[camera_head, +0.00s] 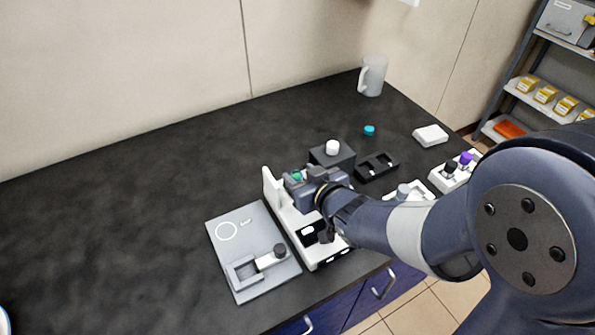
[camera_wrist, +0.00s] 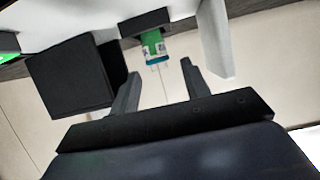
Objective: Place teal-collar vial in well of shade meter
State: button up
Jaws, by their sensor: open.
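The vial (camera_wrist: 154,42) has a green body and a teal band in the wrist view. One end of it sits at a black block (camera_wrist: 143,20) on a white surface; how deep it sits is hidden. In the head view a bit of green (camera_head: 297,175) shows beside my gripper (camera_head: 300,184). My gripper is open and empty in the wrist view (camera_wrist: 161,70), its two fingertips apart, with the vial just beyond and between them. A white device (camera_head: 274,190) with an upright end plate stands under my gripper; I cannot tell surely whether it is the shade meter.
A grey plate (camera_head: 226,258) with a black-knobbed part lies left of the white device. A dark box with a white knob (camera_head: 332,147), a black two-well holder (camera_head: 377,166), a teal cap (camera_head: 369,130) and a mug (camera_head: 373,76) stand behind.

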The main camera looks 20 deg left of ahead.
jog(key=p+v, duration=0.1)
jog(key=v, duration=0.7)
jog(key=shift+d+r, duration=0.1)
jog(key=shift+s+d+r, duration=0.15)
jog(key=shift+s+d, duration=0.3)
jog(key=shift+d, duration=0.05)
jog(key=shift+c, duration=0.3)
dwell(0.3)
